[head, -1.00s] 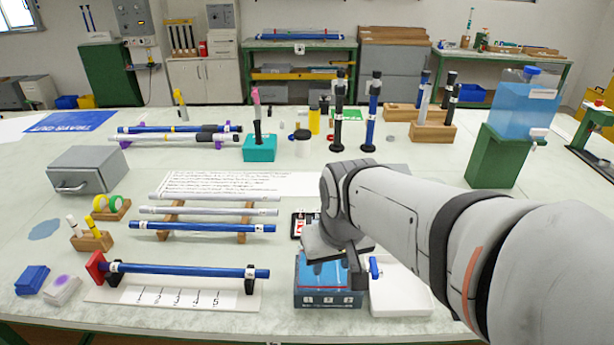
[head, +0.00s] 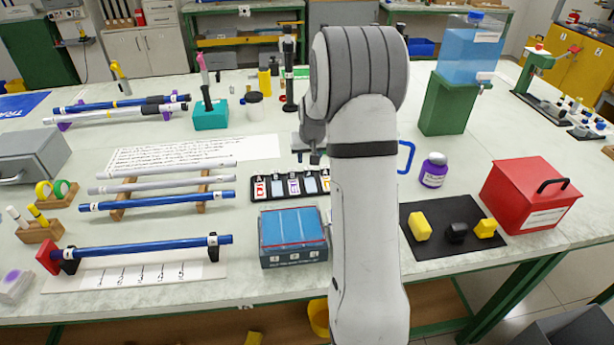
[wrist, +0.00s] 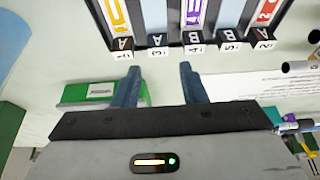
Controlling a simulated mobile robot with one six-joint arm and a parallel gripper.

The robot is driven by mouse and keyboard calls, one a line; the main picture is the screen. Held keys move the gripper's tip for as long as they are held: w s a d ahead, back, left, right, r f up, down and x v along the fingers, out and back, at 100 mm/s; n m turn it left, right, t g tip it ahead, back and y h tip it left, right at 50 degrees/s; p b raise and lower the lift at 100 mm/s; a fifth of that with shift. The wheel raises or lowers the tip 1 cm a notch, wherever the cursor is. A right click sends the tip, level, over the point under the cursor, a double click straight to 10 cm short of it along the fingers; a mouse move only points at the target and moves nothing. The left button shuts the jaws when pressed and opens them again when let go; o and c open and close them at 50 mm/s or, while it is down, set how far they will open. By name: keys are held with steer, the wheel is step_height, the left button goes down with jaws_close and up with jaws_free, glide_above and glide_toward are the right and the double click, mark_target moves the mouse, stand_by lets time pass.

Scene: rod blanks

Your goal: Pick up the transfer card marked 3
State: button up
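In the wrist view the rack lies along the top, with number blocks below the cards. The block marked 3 (wrist: 157,41) is second from the left, and the blue card (wrist: 155,10) is above it. In the head view that card (head: 309,185) is second from the right, beside my arm. My gripper (wrist: 160,70) is open and empty, its fingertips pointing at the rack near blocks 1 to 4, apart from the cards.
A box with a blue top (head: 291,227) stands in front of the rack. Rods on a wooden stand (head: 116,214) lie to its left. A purple-labelled jar (head: 433,170), a black mat (head: 412,246) and a red case (head: 527,197) are to the right.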

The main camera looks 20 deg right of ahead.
mark_target(309, 169)
steer(key=x, duration=0.3)
steer(key=p+x, duration=0.1)
steer(key=x, duration=0.2)
steer(key=shift+d+f, duration=0.15)
steer(key=shift+f, duration=0.3)
steer(key=shift+s, duration=0.1)
steer(key=shift+c, duration=0.5)
steer(key=c, duration=0.6)
steer(key=shift+r, duration=0.1)
